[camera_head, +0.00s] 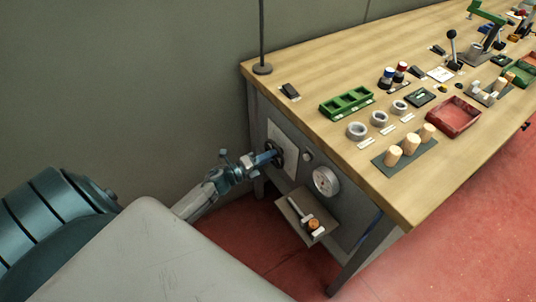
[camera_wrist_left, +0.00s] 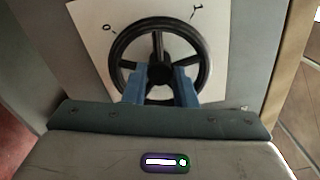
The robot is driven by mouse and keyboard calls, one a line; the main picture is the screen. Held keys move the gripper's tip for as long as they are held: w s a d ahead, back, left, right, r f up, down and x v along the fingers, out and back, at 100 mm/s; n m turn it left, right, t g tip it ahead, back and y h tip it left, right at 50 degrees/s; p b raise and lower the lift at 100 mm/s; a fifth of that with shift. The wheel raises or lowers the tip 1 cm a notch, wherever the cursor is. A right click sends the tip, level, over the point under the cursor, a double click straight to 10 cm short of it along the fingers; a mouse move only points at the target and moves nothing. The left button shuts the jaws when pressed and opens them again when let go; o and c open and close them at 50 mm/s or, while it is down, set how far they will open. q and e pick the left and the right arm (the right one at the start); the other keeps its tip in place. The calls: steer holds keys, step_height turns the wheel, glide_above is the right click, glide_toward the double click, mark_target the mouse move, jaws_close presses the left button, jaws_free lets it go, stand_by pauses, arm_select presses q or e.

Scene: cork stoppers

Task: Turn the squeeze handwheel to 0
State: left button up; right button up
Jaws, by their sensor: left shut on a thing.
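The squeeze handwheel (camera_head: 279,151) is a black wheel on a pale plate (camera_head: 289,141) on the end panel of the workbench. In the left wrist view the handwheel (camera_wrist_left: 204,58) faces me, with one spoke pointing up between two marks on the plate (camera_wrist_left: 88,20). My right gripper is not visible.
A round dial gauge (camera_head: 326,181) and a small shelf (camera_head: 292,221) with a tool on it are right of and below the wheel. Cork stoppers (camera_head: 411,143), grey rings (camera_head: 379,118) and trays crowd the wooden benchtop (camera_head: 300,65) above. Red floor lies below.

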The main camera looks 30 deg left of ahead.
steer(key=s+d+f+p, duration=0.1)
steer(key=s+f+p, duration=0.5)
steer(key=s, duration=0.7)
arm_select(q)
steer(key=m+p, duration=0.8)
steer(key=m, duration=2.4)
steer(key=shift+s+d+f+m, duration=0.1)
steer(key=shift+m, duration=0.3)
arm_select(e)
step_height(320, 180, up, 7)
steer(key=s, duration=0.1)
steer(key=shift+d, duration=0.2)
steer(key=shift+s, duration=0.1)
arm_select(q)
steer(key=o, duration=0.7)
